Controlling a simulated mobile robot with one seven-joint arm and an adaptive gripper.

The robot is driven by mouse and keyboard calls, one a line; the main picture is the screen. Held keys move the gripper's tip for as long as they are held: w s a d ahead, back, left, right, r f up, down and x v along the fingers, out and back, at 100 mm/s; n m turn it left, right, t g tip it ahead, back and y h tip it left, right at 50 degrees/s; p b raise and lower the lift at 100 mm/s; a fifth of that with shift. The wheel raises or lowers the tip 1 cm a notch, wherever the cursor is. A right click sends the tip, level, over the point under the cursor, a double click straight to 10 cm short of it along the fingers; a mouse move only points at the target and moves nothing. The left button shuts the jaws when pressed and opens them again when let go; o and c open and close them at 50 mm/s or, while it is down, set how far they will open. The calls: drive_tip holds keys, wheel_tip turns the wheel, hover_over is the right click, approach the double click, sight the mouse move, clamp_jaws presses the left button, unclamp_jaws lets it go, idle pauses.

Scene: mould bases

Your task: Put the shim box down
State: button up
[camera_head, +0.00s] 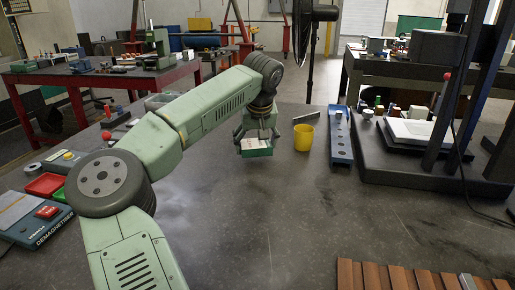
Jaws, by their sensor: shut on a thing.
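The shim box (257,152) is a small green box with a pale top or contents. It is at the middle of the view, near the far part of the dark worktop (290,215). My gripper (257,138) points down from above and is shut on the shim box. The fingers show at both sides of it. I cannot tell whether the underside touches the worktop or hangs just above it.
A yellow cup (304,137) stands just right of the box, beside a blue rail with holes (340,140). A demagnetiser (38,219) and a red tray (45,185) are at the left. Wooden slats (390,277) lie at front right. The middle worktop is clear.

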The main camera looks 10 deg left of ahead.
sight(258, 145)
drive_tip(key=shift+d+f, duration=0.2)
drive_tip(key=shift+f, duration=1.25)
drive_tip(key=shift+f, duration=0.15)
drive_tip(key=o, duration=1.3)
drive_tip(key=b+v, duration=0.1)
drive_tip(key=v, duration=1.1)
drive_tip(key=shift+b, duration=0.4)
